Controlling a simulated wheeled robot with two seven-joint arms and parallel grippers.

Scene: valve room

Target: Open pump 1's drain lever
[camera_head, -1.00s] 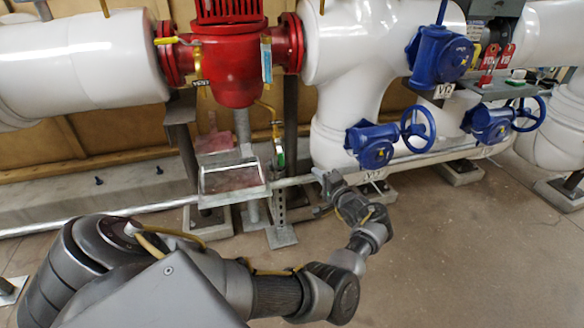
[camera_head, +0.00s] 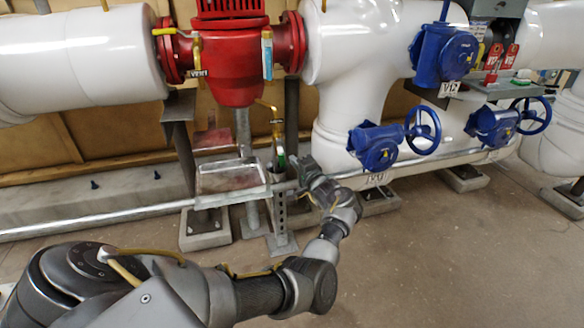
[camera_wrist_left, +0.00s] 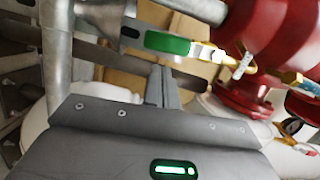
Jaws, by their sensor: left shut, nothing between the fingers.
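The red pump (camera_head: 232,62) stands between white pipes at the upper middle of the head view. Below it, a small brass valve (camera_head: 276,128) carries a hanging green-handled lever (camera_head: 280,157), beside the metal drip tray (camera_head: 232,181). No label reading drain is legible. In the left wrist view the green handle (camera_wrist_left: 167,43) lies roughly level, just beyond and above my fingers. My left gripper (camera_head: 296,164) is shut and empty, just right of the lever; its fingers (camera_wrist_left: 162,85) show together in the wrist view, apart from the handle. My right gripper is not in view.
A yellow lever (camera_head: 174,31) tops the pump's vent valve at the left. A blue valve with a handwheel (camera_head: 422,131) stands right of my gripper. A slotted upright (camera_head: 280,217) and long pipe (camera_head: 95,221) lie below.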

